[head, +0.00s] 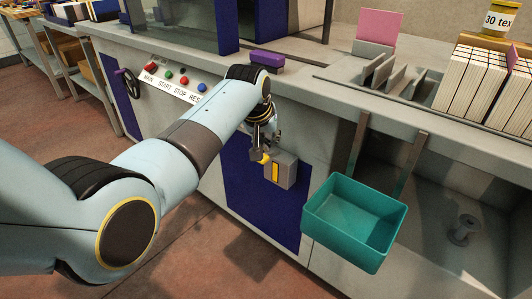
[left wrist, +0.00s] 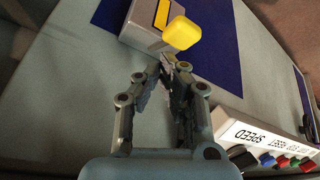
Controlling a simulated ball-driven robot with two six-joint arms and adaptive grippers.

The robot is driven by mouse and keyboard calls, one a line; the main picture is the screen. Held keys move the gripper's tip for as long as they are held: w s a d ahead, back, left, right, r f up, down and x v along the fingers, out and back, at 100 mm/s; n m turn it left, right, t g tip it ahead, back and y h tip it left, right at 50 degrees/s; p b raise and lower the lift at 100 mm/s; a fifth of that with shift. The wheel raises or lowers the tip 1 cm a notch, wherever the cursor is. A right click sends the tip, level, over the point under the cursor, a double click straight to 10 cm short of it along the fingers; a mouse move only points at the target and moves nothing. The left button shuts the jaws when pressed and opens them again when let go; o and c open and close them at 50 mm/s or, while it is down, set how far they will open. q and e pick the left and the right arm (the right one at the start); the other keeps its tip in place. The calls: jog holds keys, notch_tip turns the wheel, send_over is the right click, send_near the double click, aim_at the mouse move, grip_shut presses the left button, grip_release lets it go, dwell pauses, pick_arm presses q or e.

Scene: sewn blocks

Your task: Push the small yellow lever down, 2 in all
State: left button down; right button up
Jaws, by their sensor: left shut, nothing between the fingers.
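The small yellow lever (head: 263,158) sticks out from a grey box (head: 284,168) with a yellow stripe, fixed to the blue front panel of the machine. In the left wrist view, the lever's rounded yellow knob (left wrist: 181,33) is just beyond my fingertips, beside the grey box (left wrist: 140,38). My left gripper (head: 268,141) is shut and empty, close above the lever in the head view. In the left wrist view the gripper (left wrist: 175,64) has its fingertips near the knob; I cannot tell whether they touch it. My right gripper is not in view.
A teal bin (head: 355,216) hangs right of the box. A purple block (head: 267,60) lies on the ledge above. Cream blocks (head: 472,80) stand at the right.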

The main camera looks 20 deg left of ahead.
pick_arm(q)
jog(key=shift+s+a+f, duration=0.1)
jog(key=shift+s+f, duration=0.2)
jog(key=shift+f, duration=0.5)
jog(key=shift+s+a+f, duration=0.1)
jog(key=shift+s+f, duration=0.15)
jog(key=shift+f, duration=0.55)
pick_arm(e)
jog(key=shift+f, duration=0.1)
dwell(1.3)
pick_arm(q)
jog(key=shift+r, duration=0.1)
jog(key=shift+w+d+r+p, duration=0.1)
jog(key=shift+w+r+p, duration=0.1)
jog(key=shift+r+p, duration=0.35)
jog(key=shift+w+d+r+p, duration=0.1)
jog(key=shift+w+r+p, duration=0.2)
jog(key=shift+r, duration=0.4)
jog(key=shift+w+d+r+p, duration=0.1)
jog(key=shift+w+r+p, duration=0.05)
jog(key=shift+r+p, duration=0.45)
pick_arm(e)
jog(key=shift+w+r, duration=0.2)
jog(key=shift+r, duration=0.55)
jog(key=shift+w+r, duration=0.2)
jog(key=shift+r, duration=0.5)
pick_arm(q)
jog(key=shift+r, duration=0.1)
